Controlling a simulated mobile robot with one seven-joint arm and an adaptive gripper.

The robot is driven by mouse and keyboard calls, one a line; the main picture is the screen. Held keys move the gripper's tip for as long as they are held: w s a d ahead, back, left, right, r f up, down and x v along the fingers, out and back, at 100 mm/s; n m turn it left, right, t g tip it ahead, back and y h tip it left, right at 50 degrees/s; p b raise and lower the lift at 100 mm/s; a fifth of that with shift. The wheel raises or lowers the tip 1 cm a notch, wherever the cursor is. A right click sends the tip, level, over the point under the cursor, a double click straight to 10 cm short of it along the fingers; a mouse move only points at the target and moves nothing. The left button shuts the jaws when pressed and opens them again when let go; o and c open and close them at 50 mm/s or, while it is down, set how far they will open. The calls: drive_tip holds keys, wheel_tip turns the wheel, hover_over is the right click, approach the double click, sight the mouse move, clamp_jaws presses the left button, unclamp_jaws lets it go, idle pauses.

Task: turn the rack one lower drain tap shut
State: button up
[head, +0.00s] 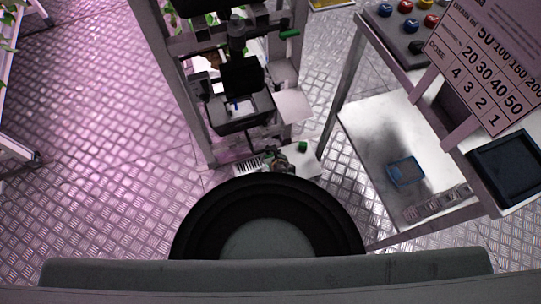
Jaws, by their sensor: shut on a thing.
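Rack one (201,125) stands ahead of me in the head view, with green plants at its top. A small green piece (302,147), which looks like the lower drain tap's handle, shows low at the rack's near end. Small dark and metallic parts just left of it look like my gripper (279,160). They are partly hidden by the round black part of my body. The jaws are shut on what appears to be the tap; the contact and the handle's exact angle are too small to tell. A second green handle (290,33) shows higher on the rack.
At right stands a bench (365,130) with coloured knobs, a dosing sign (490,70), a black tray (507,168) and a blue tray (405,172) lower down. The metal floor (100,130) at left is clear.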

drive_tip(key=o, duration=1.2)
drive_tip(key=shift+c, duration=0.2)
drive_tip(key=v, duration=1.2)
drive_tip(key=shift+s, duration=0.1)
